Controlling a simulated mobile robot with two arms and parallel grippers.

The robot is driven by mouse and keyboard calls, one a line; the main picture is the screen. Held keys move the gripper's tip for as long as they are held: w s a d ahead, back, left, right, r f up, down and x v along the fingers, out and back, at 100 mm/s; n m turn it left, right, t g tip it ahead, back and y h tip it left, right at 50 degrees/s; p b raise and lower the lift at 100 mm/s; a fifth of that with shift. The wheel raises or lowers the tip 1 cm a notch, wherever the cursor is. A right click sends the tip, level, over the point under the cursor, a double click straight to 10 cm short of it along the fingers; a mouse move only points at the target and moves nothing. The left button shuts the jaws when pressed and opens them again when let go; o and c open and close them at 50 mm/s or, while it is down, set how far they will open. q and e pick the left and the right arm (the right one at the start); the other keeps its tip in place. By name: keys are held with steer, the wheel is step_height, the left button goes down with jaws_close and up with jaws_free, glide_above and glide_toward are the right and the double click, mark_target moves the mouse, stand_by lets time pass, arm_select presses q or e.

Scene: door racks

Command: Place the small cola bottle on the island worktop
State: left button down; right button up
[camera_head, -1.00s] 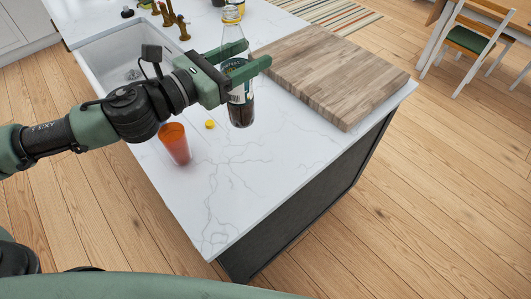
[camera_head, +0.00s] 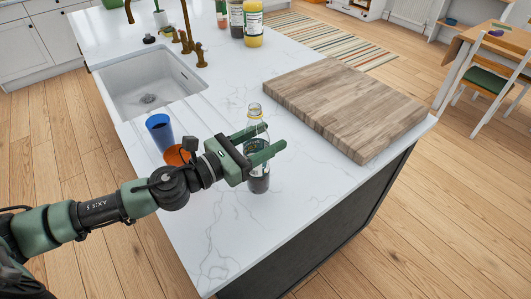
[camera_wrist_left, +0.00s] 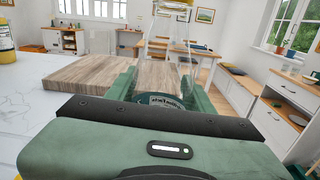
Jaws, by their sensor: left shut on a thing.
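The small cola bottle (camera_head: 259,182) is clear with a dark label and dark liquid in its lower part. It stands upright over the bare front part of the white marbled island worktop (camera_head: 225,215), left of the cutting board. My left gripper (camera_head: 273,139) is shut on its middle, with one green finger on each side. I cannot tell whether its base touches the worktop. In the left wrist view the clear upper part of the bottle (camera_wrist_left: 168,50) rises between the fingers. My right gripper is not in view.
A thick wooden cutting board (camera_head: 345,105) lies right of the bottle. A blue cup (camera_head: 160,132) and a partly hidden orange cup (camera_head: 176,156) stand left, near the sink (camera_head: 150,82). A yellow bottle (camera_head: 253,25) and a dark bottle (camera_head: 236,15) stand farther back. The front worktop is clear.

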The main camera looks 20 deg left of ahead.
arm_select(q)
step_height(320, 180, down, 4)
steer(key=shift+r+b, duration=0.15)
steer(key=shift+b, duration=0.5)
steer(key=c, duration=0.6)
jaws_free()
